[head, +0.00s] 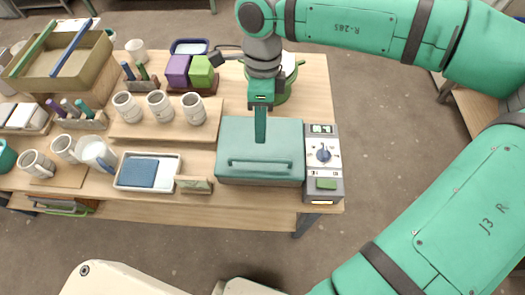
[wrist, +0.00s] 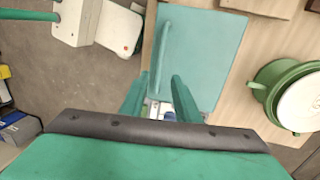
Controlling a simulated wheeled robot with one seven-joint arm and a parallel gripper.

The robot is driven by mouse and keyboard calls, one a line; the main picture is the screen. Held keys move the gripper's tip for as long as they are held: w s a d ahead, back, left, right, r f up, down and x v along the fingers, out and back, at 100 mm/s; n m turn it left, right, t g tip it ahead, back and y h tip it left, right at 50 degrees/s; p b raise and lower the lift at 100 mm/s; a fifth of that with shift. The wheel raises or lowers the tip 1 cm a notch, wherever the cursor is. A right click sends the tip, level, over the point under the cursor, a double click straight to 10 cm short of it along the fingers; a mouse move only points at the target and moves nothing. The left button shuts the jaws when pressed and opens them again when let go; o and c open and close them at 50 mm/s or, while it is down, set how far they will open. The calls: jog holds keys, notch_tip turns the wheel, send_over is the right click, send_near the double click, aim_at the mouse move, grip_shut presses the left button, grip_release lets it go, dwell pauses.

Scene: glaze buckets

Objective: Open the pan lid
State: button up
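The pan lid (head: 285,145) is a flat teal rectangle, lying shut on the pan at the table's right front. Its bar handle (head: 259,163) runs along the front edge. In the wrist view the lid (wrist: 210,60) shows with its handle (wrist: 163,55) along the left side. My gripper (head: 260,140) points down above the lid, behind the handle in the head view. In the wrist view the two fingers of my gripper (wrist: 159,85) stand apart with nothing held between them. The control panel (head: 323,160) with a dial and green button adjoins the pan's right side.
A green pot with a white top (wrist: 300,100) stands behind the pan. Floor is open beyond the table's right edge.

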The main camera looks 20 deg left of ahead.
aim_at(263, 159)
jog(key=f, duration=0.3)
jog(key=s+f, duration=0.1)
jog(key=f, duration=0.3)
jog(key=d+f, duration=0.1)
jog(key=f, duration=0.2)
jog(key=shift+s+f, duration=0.25)
jog(key=shift+s, duration=0.15)
grip_shut()
